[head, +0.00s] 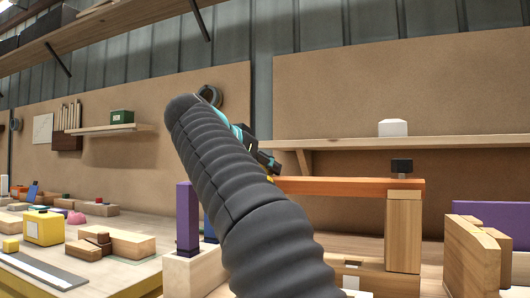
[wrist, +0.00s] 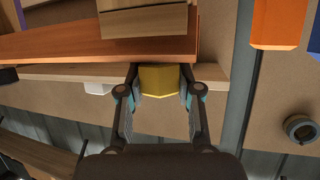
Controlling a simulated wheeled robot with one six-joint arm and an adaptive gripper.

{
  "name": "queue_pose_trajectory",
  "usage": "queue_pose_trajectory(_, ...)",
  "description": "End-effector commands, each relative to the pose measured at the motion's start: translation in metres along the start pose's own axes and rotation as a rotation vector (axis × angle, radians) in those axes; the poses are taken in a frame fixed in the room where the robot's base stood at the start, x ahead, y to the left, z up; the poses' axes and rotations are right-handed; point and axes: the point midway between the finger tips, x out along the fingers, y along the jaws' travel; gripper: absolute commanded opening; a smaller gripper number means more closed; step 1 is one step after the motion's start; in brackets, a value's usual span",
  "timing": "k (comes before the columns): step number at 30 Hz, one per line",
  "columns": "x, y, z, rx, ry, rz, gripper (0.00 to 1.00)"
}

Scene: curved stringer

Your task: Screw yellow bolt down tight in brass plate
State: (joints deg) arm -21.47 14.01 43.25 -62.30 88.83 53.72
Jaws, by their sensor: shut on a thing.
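The yellow bolt (wrist: 158,80) shows in the wrist view between the two fingers of my gripper (wrist: 158,88), which is shut on it. The bolt head sits against the edge of an orange-brown wooden beam (wrist: 60,46); its shank is hidden. In the head view my gripper (head: 268,163) is at the beam's left end, mostly behind my dark ribbed arm. Only a small bit of yellow shows there, by the beam (head: 345,186). I cannot make out the brass plate in either view, nor how deep the bolt sits.
A light wooden post (head: 404,232) holds the beam's right end, with a black block (head: 402,165) on top. A purple block (head: 187,218) stands left of my arm. A yellow box (head: 43,228) and several wooden pieces lie on the left table. A shelf (head: 460,142) runs behind.

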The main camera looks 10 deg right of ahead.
Motion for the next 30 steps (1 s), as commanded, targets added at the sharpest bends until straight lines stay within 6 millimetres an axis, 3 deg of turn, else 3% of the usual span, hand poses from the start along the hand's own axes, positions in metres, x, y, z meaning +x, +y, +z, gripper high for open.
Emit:
queue_pose_trajectory(6, 0.000, -0.002, -0.001, 0.068, -0.005, 0.178, 0.01)
queue_pose_trajectory(17, 0.001, -0.002, 0.002, 0.081, -0.005, 0.209, 0.01)
queue_pose_trajectory(30, 0.004, -0.004, 0.006, 0.192, -0.003, 0.478, 0.04)
